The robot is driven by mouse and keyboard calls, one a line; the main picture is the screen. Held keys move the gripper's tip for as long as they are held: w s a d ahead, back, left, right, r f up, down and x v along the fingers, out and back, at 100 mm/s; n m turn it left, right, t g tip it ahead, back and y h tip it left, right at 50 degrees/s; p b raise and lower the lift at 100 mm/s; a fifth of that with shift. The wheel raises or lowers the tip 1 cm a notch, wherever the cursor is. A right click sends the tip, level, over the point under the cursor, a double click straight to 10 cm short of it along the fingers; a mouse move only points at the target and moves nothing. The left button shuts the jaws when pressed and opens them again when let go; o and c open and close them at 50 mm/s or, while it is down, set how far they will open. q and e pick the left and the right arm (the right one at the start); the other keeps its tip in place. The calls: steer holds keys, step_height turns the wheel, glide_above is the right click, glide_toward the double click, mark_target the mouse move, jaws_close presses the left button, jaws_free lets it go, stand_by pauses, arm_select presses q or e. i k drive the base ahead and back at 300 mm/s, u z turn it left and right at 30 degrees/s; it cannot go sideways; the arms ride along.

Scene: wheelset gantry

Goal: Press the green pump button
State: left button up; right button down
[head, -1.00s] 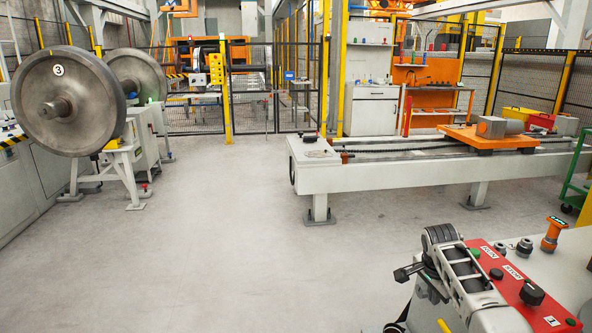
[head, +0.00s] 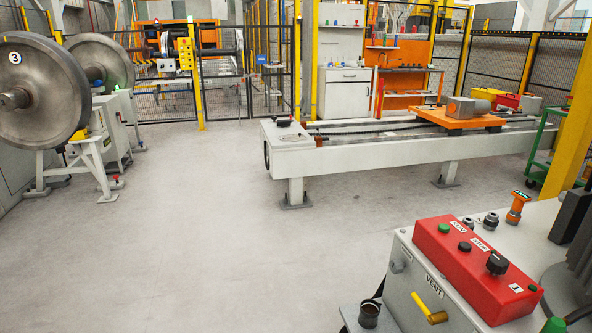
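A red control box (head: 475,268) sits on top of a grey cabinet (head: 408,272) at the lower right of the head view. A green button (head: 445,228) is on the box's top face, beside a label that seems to read RUN. A black button (head: 464,246) sits beside a second label, and a black knob (head: 497,262) is nearer the front. Nothing covers the green button. Neither of my grippers can be made out in the head view.
A yellow handle (head: 430,307) sticks out under a VENT label. An orange-topped fitting (head: 517,207) and dark ribbed machinery (head: 582,245) stand beside the box. A long grey track bench (head: 375,178) lies beyond, a wheelset (head: 42,95) at left. The middle floor is clear.

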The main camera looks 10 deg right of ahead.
mark_target(443, 228)
steer(key=z, duration=1.35)
